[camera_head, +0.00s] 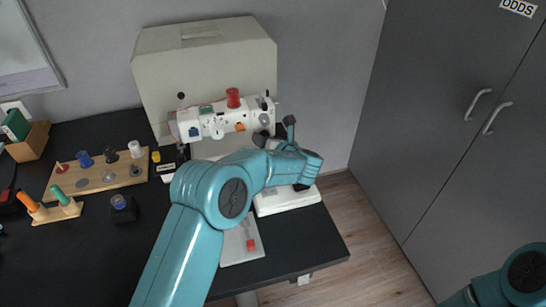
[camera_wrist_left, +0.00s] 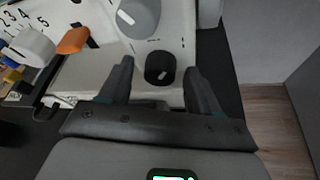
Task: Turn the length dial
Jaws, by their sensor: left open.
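The white sewing machine (camera_head: 212,120) stands on the black table, with a red spool on top. Its front has a grey dial (camera_head: 265,118), which also shows at the top of the left wrist view (camera_wrist_left: 138,17). Below it in that view is a smaller black dial (camera_wrist_left: 160,67) with a white mark. An orange lever (camera_wrist_left: 73,40) sits left of them beside printed numbers. I cannot read which dial is for length. My left gripper (camera_head: 275,133) is open at the machine's right end, its fingers either side of the black dial with gaps. My right gripper is out of view.
A beige machine cover (camera_head: 205,65) stands behind. Wooden holders with spools (camera_head: 97,172) fill the table's left side. A pale plate with a red piece (camera_head: 242,240) lies by the front edge. Grey cupboards (camera_head: 450,110) stand right, with wood floor between.

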